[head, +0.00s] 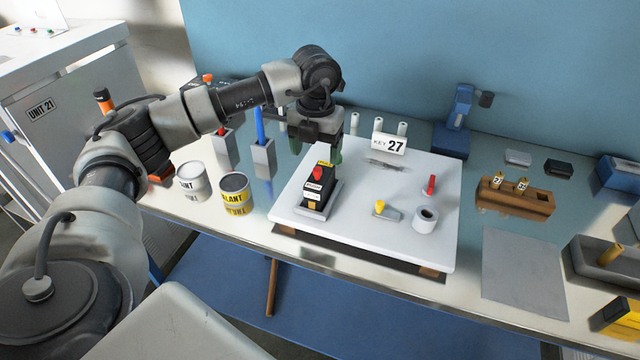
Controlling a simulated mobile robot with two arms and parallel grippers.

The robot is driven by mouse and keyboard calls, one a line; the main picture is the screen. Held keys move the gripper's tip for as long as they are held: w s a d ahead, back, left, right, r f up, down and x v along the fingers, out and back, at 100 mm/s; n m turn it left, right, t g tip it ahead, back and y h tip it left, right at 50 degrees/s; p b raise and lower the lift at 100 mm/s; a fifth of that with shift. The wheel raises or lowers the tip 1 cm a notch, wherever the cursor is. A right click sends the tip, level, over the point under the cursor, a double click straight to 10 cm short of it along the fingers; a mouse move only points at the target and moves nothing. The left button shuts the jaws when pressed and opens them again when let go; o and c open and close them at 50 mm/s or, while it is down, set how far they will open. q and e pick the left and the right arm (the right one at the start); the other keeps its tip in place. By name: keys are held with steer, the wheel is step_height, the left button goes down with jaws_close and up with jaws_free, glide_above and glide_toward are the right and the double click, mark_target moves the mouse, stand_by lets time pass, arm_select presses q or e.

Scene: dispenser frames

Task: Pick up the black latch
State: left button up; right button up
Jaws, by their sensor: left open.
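A black upright block (318,187) with a red knob, a yellow top patch and white labels stands on a grey base on the white board (365,245). It may be the black latch; I cannot tell for sure. A small black flat piece (558,168) also lies at the back right of the table. My left gripper (316,150) is open and points down, just behind and above the black block. Its fingers appear apart and I see nothing held between them. My right gripper is not in view.
Two cans, labelled yellow (236,193) and white (192,182), stand left. A grey mat (523,270) lies bare at right.

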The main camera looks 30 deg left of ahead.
mark_target(320, 176)
arm_select(q)
step_height(320, 176, down, 2)
steer(key=shift+f, duration=0.1)
steer(key=shift+d+f+p, duration=0.1)
steer(key=shift+f+p, duration=0.4)
steer(key=shift+f, duration=0.1)
steer(key=f, duration=0.1)
steer(key=f+p, duration=0.1)
steer(key=f, duration=0.1)
steer(key=shift+w+d+f, duration=0.2)
steer(key=shift+w+f, duration=0.1)
steer(key=shift+f, duration=0.45)
steer(key=shift+r, duration=0.1)
steer(key=c, duration=1.2)
